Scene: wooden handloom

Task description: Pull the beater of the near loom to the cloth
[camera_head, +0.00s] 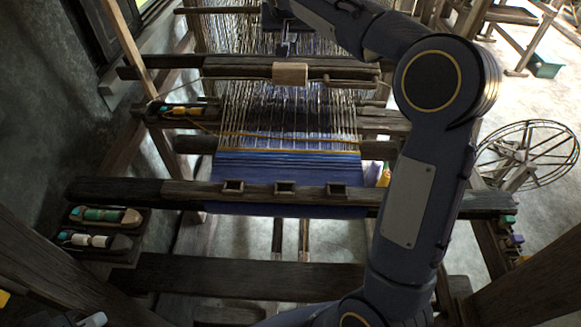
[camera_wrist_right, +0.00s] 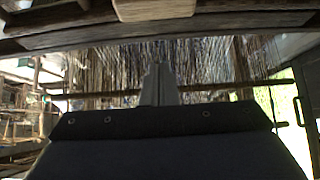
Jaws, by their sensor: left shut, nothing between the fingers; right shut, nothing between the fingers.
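The near loom's beater (camera_head: 230,70) is a dark wooden bar across the warp, with a pale block (camera_head: 290,73) at its middle. The blue cloth (camera_head: 285,166) lies nearer me, with a clear stretch of warp between it and the beater. My right gripper (camera_head: 285,49) is shut and empty, just beyond the pale block; I cannot tell whether it touches the beater. In the right wrist view its closed fingers (camera_wrist_right: 160,84) point at the warp threads, and the pale block (camera_wrist_right: 154,9) shows at the top. My left gripper (camera_head: 93,319) is shut at the bottom left edge, mostly cut off.
The front beam (camera_head: 285,190) crosses before the cloth. A side tray (camera_head: 107,256) holds shuttles at left. Another shuttle (camera_head: 180,111) rests by the warp's left edge. A spoked wheel (camera_head: 528,155) stands at right. My right arm covers the loom's right side.

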